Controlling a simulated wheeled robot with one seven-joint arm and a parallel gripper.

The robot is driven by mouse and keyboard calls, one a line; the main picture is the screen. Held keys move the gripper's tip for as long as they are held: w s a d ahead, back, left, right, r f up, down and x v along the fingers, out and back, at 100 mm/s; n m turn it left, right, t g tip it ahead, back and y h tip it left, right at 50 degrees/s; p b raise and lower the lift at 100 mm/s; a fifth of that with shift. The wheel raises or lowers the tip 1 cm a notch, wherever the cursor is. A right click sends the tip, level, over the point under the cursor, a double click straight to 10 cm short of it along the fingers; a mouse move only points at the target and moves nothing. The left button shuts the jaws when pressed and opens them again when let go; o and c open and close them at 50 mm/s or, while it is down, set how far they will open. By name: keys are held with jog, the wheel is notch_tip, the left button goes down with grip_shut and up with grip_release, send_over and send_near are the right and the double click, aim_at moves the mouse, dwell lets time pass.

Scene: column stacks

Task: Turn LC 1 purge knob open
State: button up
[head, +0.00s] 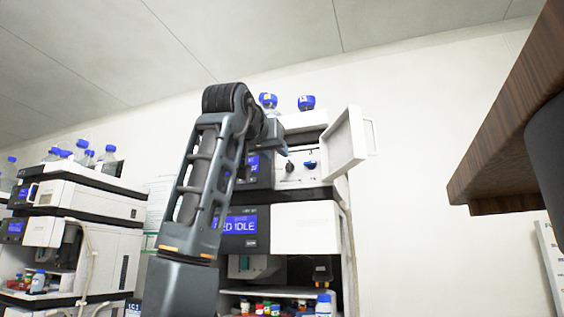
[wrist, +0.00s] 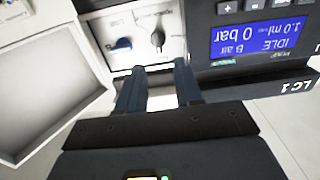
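The LC 1 pump module's open front bay (head: 298,183) shows a blue knob (head: 309,164) and a smaller dark knob (head: 290,168). In the wrist view, which is upside down, the blue knob (wrist: 122,44) and the grey-black knob (wrist: 157,38) sit on a pale panel. I cannot read which is the purge knob. My gripper (wrist: 160,72) is open and empty, its two dark fingers pointing towards the panel, nearest the grey-black knob and apart from both. In the head view my gripper (head: 281,148) is partly hidden by my arm.
The module's white door (head: 346,142) is swung open on the right; it also shows in the wrist view (wrist: 40,95). A display (wrist: 252,40) reads IDLE and 0 bar. Blue-capped bottles (head: 306,103) stand on top. A wooden shelf (head: 500,140) juts in at right.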

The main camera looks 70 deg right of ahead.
aim_at(287, 162)
jog(key=d, duration=0.4)
jog(key=d+p, duration=0.1)
jog(key=d, duration=0.2)
jog(key=shift+w+d+r, duration=0.1)
jog(key=shift+w+d, duration=0.1)
jog(key=shift+d, duration=0.2)
jog(key=shift+c, duration=0.2)
grip_shut()
